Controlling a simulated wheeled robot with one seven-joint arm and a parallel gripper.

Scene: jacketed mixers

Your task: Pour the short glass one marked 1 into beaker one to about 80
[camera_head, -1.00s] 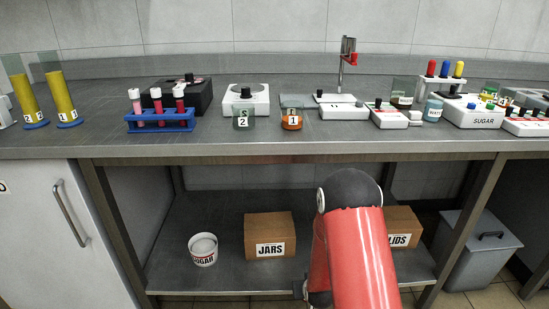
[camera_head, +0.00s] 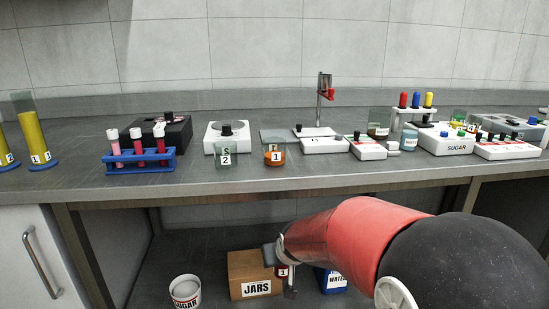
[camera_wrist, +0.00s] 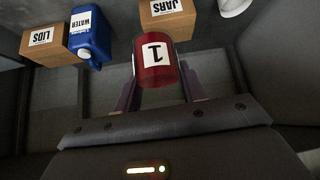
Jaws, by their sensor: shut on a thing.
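My gripper (camera_head: 281,273) is shut on a short glass marked 1 (camera_head: 284,271), in front of the lower shelf and below the bench top. In the wrist view the glass (camera_wrist: 156,60) sits between the two fingers (camera_wrist: 160,90) and looks red inside; its liquid level is unclear. On the bench stands a small glass vessel marked 1 (camera_head: 274,157) with orange contents. Left of it is a clear vessel marked S 2 (camera_head: 226,159), apparently empty. I cannot tell for certain which vessel is beaker one.
The bench front edge (camera_head: 230,190) lies above my gripper. Below are a JARS box (camera_head: 255,288), a SUGAR tub (camera_head: 185,292) and a blue WATER jug (camera_head: 331,281).

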